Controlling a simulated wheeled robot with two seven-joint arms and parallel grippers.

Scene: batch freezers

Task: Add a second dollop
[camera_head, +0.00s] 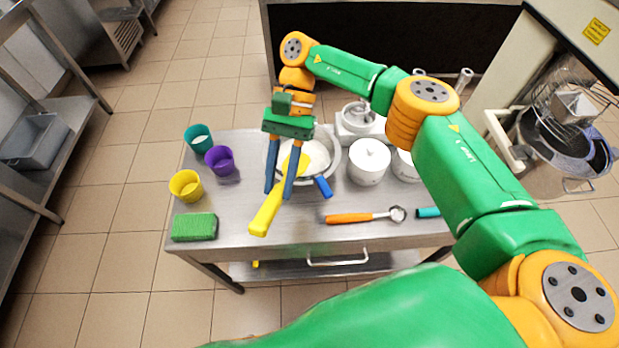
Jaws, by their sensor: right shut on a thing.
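My right gripper (279,188) is shut on a yellow utensil (266,214), perhaps a spatula. Its handle slants down toward the table's front, and its yellow upper end lies over a round bowl (337,165) of white stuff (318,152). I cannot tell whether it touches the stuff. A blue handle (323,187) shows at the bowl's front rim. To the left stand a teal cup (197,146) with something white in it, a purple cup (219,161) and a yellow cup (186,187). The purple and yellow insides are hard to make out. My left gripper is not in view.
A green sponge (194,227) lies at the table's front left. An orange-handled scoop (352,218) and a teal handle (428,212) lie at the front right. White lidded pots (369,162) stand right of the bowl. The table (222,201) is bare between sponge and bowl.

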